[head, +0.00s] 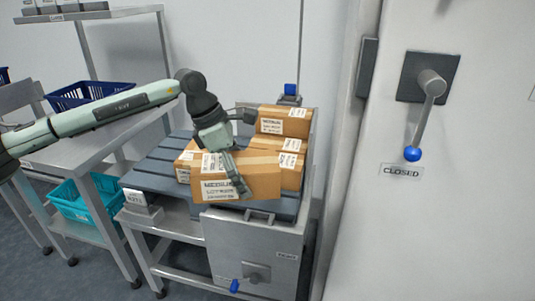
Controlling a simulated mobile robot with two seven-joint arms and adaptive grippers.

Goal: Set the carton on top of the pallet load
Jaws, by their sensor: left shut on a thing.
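My left gripper (241,150) is shut on a brown carton (255,186) with a white label reading MEDIUM. One finger lies over the carton's near face; the other finger is farther back. The held carton looks slightly tilted and overlaps the front of the pallet load in the head view, so I cannot tell whether it touches the load. The dark grey slatted pallet (150,178) carries several labelled cartons; one carton (284,121) stands highest at the back right. The held carton and my gripper hide part of the load. My right gripper is not in view.
A steel stand with a front panel (245,240) carries the pallet. A door with a blue-tipped handle (426,110) and a CLOSED sign (401,171) is at right. A steel table (95,135) with a dark blue basket (90,95) stands left; a teal crate (85,200) sits below.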

